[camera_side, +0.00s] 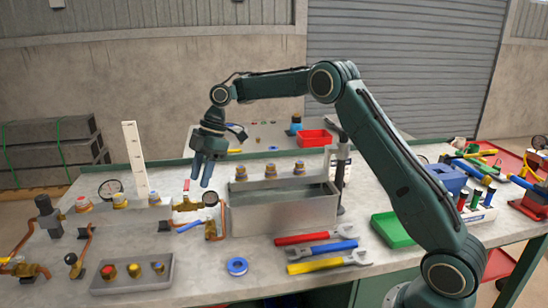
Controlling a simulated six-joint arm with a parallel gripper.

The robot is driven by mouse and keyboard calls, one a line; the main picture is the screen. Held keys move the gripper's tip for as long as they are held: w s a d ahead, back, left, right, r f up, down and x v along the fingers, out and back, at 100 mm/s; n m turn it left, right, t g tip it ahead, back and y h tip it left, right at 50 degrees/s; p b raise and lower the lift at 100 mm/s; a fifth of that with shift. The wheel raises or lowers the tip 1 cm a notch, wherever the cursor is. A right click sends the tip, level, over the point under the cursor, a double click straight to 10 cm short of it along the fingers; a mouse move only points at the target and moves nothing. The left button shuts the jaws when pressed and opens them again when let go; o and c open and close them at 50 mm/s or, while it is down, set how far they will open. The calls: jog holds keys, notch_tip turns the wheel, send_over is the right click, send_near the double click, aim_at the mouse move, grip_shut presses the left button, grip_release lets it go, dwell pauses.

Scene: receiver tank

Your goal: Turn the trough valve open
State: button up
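A grey metal trough (258,222) stands in the middle of the bench, with several brass fittings along its back. Just left of it is brass and copper pipework (187,204) with a round gauge. A blue lever (190,226) shows in front of this pipework and looks like a valve handle; I cannot tell for sure which valve it turns. My gripper (201,183) hangs fingers down above the pipework, left of the trough. Its two fingers look apart, with nothing between them. It appears clear of the lever and pipes.
A tall white upright plate (135,160) stands left of my gripper. A grey tray (133,275) holds several fittings. A green tray (392,229) is at right.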

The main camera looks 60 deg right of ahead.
jog(key=shift+v, duration=0.8)
jog(key=shift+c, duration=0.5)
jog(key=shift+a+f, duration=0.1)
grip_shut()
jog(key=w+a+f+m+t+h, duration=0.1)
jog(key=w+a+m+h, duration=0.1)
jog(key=m, duration=0.7)
jog(key=w+a+f+m+t+h, duration=0.1)
jog(key=w+a+f+m+h, duration=0.1)
jog(key=m, duration=0.7)
jog(key=shift+a+f+h, duration=0.35)
jog(key=shift+a+h, duration=0.35)
jog(key=shift+a, duration=0.15)
